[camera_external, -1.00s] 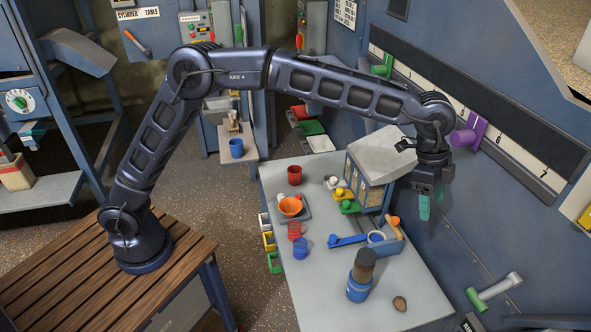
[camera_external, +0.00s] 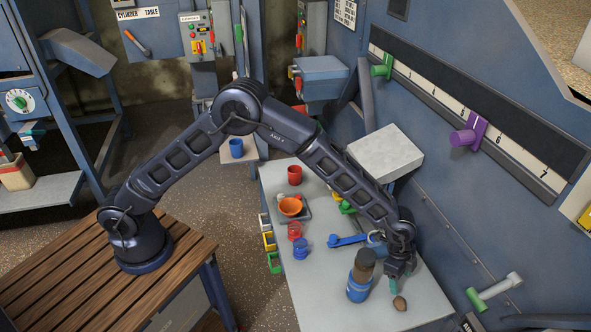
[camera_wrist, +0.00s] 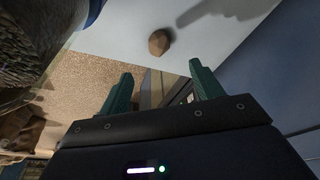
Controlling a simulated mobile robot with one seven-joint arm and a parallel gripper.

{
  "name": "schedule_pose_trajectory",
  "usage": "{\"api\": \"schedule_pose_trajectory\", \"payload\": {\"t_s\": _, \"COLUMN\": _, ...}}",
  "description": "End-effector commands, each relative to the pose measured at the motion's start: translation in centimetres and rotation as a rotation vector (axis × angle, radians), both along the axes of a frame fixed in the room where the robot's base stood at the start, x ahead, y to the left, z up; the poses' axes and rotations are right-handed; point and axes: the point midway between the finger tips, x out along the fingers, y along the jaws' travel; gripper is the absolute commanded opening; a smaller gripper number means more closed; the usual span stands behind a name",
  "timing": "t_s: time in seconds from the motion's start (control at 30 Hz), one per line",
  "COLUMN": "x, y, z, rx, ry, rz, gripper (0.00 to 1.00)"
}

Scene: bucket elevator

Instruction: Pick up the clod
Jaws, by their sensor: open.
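The clod (camera_external: 399,303) is a small brown lump on the grey table (camera_external: 427,299), near its front right part. It also shows in the wrist view (camera_wrist: 159,42), beyond the fingertips and between them, lying free on the pale table top. My gripper (camera_external: 397,283) is just above and slightly behind the clod in the external view. Its green fingers (camera_wrist: 160,75) are spread apart in the wrist view with nothing between them. The gap between the fingertips and the clod is small, but its exact size is unclear.
A blue jar with a brown top (camera_external: 360,278) stands close left of my gripper. A blue scoop-like tool (camera_external: 347,240), an orange bowl (camera_external: 290,206), and red (camera_external: 295,175) and blue (camera_external: 301,248) cups lie further left. A grey-topped box (camera_external: 386,152) stands behind.

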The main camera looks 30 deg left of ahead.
Motion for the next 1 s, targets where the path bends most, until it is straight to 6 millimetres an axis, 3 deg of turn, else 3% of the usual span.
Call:
{"api": "schedule_pose_trajectory", "payload": {"t_s": 0.37, "x": -0.4, "y": -1.2, "z": -4.5, "rx": 0.0, "ry": 0.002, "rz": -0.001, "gripper": 0.66}}
{"api": "schedule_pose_trajectory", "payload": {"t_s": 0.6, "x": -0.3, "y": -1.5, "z": -5.8, "rx": 0.001, "ry": 0.001, "rz": 0.0, "gripper": 0.66}}
{"api": "schedule_pose_trajectory", "payload": {"t_s": 1.0, "x": -0.5, "y": -2.6, "z": -10.1, "rx": 0.0, "ry": 0.0, "rz": 0.0, "gripper": 0.66}}
